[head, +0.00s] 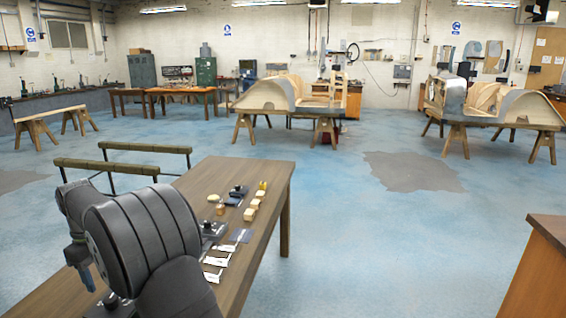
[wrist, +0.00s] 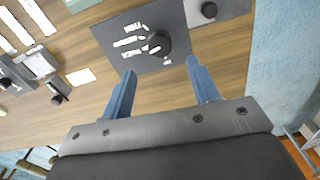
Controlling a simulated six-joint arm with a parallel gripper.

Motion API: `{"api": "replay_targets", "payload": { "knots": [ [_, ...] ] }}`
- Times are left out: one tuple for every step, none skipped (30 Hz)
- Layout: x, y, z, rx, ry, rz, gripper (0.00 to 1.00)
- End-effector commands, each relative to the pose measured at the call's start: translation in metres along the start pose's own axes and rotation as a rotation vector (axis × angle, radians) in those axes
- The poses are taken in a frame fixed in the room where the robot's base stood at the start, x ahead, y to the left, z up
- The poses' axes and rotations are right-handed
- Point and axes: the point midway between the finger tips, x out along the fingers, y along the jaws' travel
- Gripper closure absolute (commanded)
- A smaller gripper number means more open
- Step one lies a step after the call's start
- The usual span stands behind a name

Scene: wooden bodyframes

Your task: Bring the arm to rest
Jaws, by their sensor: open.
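My gripper (wrist: 160,85) shows in the wrist view as two blue fingers set well apart, with nothing between them. Beyond the fingertips, a dark square plate with a round black knob (wrist: 156,42) lies on the wooden table (wrist: 205,65). In the head view my arm is bent over the near left part of the table (head: 268,180). One blue finger (head: 87,277) shows at its lower left; the rest of the gripper is hidden behind my arm.
Several small wooden blocks (head: 249,214), a dark item (head: 238,191) and white cards (head: 215,261) lie along the table's right side. Padded rails (head: 105,167) stand beyond its left edge. Wooden bodyframes on trestles (head: 290,92) stand farther back.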

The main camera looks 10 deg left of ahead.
Motion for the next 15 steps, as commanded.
{"api": "replay_targets", "payload": {
  "knots": [
    [-0.011, 0.0, -0.001, 0.0, 0.002, 0.001, 0.45],
    [-0.018, 0.0, -0.001, 0.0, 0.003, 0.002, 0.45],
    [-0.026, 0.0, 0.0, 0.0, 0.003, 0.001, 0.45],
    [-0.032, 0.0, -0.001, 0.0, 0.003, 0.002, 0.45],
    [-0.038, 0.0, -0.001, 0.0, 0.003, 0.002, 0.45],
    [-0.046, 0.0, -0.001, 0.0, 0.003, 0.002, 0.45],
    [-0.052, 0.0, -0.001, 0.0, 0.003, 0.001, 0.45],
    [-0.058, 0.0, -0.001, 0.0, 0.003, 0.002, 0.45],
    [-0.066, 0.0, -0.001, 0.0, 0.003, 0.001, 0.45],
    [-0.071, 0.0, -0.001, 0.0, 0.003, 0.002, 0.45],
    [-0.077, 0.0, 0.0, 0.0, 0.002, 0.001, 0.45],
    [-0.085, 0.0, -0.001, 0.0, 0.003, 0.002, 0.45],
    [-0.091, 0.0, 0.0, 0.0, 0.002, 0.001, 0.45],
    [-0.097, 0.0, 0.0, 0.0, 0.003, 0.002, 0.45],
    [-0.085, 0.0, 0.0, 0.0, -0.005, -0.002, 0.45]
  ]
}}
